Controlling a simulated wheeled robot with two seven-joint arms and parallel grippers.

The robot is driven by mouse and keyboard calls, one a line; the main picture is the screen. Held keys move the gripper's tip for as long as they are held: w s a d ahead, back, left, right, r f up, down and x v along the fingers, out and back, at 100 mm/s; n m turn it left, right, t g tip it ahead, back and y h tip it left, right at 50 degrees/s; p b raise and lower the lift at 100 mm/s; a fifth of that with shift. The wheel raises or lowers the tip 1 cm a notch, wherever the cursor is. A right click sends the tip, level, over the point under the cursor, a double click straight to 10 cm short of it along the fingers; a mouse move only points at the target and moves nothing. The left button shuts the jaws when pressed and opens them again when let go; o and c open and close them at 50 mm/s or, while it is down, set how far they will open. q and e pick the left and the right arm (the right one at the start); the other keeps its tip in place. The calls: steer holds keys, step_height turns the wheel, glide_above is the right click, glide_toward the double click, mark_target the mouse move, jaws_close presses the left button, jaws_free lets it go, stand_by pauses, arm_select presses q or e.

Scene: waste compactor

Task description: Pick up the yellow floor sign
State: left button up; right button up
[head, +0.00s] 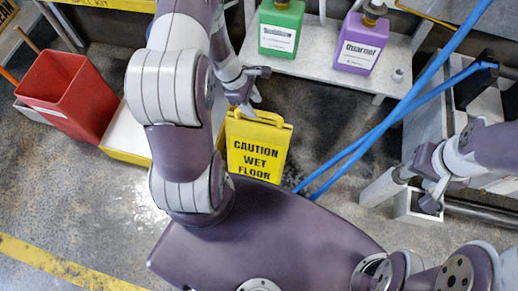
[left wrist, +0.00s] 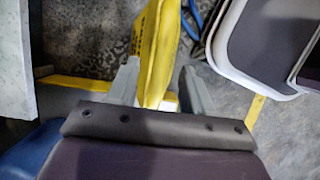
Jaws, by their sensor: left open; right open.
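The yellow floor sign (head: 257,148) stands folded on the floor, reading "CAUTION WET FLOOR", in the middle of the head view. My left gripper (head: 246,108) is at the top edge of the sign. In the left wrist view, the sign (left wrist: 158,60) runs between the two fingers of my left gripper (left wrist: 157,90), which are apart with one on each side of it. Whether the fingers touch it is not clear. My right gripper (head: 432,190) is open and empty at the right of the head view, well away from the sign.
A red bin (head: 68,95) stands at the left. A green jug (head: 281,28) and a purple jug (head: 361,40) stand on a white shelf (head: 315,62) behind the sign. Blue hoses (head: 395,117) run diagonally to the sign's right. Bare floor lies at the lower left.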

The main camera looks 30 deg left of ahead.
arm_select(q)
steer(key=shift+x, duration=1.1)
steer(key=b+x, duration=0.3)
steer(key=x, duration=0.2)
steer(key=shift+s+r, duration=0.1)
jaws_close()
